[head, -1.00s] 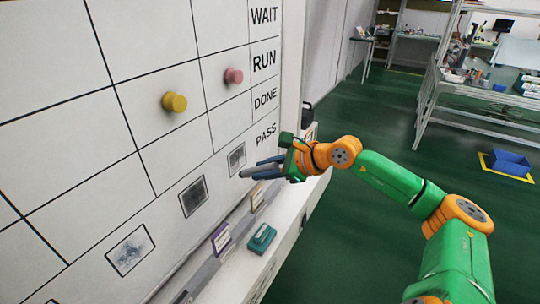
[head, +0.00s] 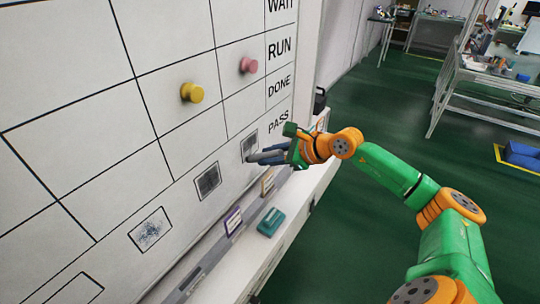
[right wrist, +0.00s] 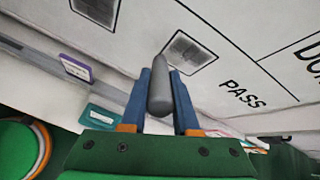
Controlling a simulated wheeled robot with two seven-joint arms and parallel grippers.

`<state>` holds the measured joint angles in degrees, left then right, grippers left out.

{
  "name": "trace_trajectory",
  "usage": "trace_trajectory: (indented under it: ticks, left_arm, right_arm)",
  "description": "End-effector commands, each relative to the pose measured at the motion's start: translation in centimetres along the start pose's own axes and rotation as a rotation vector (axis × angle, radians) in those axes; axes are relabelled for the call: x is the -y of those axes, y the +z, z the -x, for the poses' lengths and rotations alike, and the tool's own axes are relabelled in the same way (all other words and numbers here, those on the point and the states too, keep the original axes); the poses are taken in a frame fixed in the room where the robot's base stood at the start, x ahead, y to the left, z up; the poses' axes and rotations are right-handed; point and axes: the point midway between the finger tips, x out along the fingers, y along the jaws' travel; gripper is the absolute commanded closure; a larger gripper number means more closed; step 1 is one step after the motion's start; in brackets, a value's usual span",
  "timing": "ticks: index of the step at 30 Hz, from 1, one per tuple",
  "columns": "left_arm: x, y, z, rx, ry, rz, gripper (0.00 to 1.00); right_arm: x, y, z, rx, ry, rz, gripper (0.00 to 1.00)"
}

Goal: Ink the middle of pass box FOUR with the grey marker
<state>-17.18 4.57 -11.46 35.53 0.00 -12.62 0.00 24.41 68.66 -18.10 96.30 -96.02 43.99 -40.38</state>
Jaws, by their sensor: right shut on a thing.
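My right gripper (head: 270,157) is shut on the grey marker (right wrist: 160,96), which points at the board between the blue fingers. Its tip is at the lower edge of the pass box nearest the word PASS (head: 249,144); I cannot tell whether it touches. That box, grey-shaded inside, also shows in the right wrist view (right wrist: 190,50), just beyond the tip. Leftward along the row come a dark-filled box (head: 207,181), a box with a speckled blotch (head: 150,229) and a box cut off at the bottom (head: 76,291). No box number is legible. My left gripper is out of view.
A yellow magnet (head: 192,92) and a pink magnet (head: 248,66) sit on the board above. On the ledge below are a teal eraser (head: 270,222) and a purple-edged card (head: 233,221). Green floor lies open to the right.

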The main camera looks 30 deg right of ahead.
Motion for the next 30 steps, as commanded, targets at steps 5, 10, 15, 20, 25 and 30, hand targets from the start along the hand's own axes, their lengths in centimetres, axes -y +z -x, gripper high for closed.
trace_trajectory:
  ticks: [5,10,15,20,25,30]
  left_arm:
    - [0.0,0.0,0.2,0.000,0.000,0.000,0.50]
    - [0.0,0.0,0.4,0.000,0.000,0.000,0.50]
    - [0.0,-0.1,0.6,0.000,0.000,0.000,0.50]
    - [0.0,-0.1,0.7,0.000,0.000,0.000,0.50]
    - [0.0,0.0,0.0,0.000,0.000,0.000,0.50]
    - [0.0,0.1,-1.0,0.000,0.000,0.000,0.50]
  right_arm:
    - [0.2,0.2,-0.3,0.002,-0.001,-0.001,1.00]
    - [0.3,0.4,-0.5,0.001,-0.002,-0.001,1.00]
    - [0.3,0.6,-0.8,0.002,-0.001,-0.002,1.00]
    - [0.4,0.7,-1.1,0.001,-0.001,-0.001,1.00]
    - [1.0,0.1,-1.3,0.000,-0.004,-0.003,1.00]
    - [2.9,-0.8,-1.1,0.001,-0.005,-0.003,1.00]
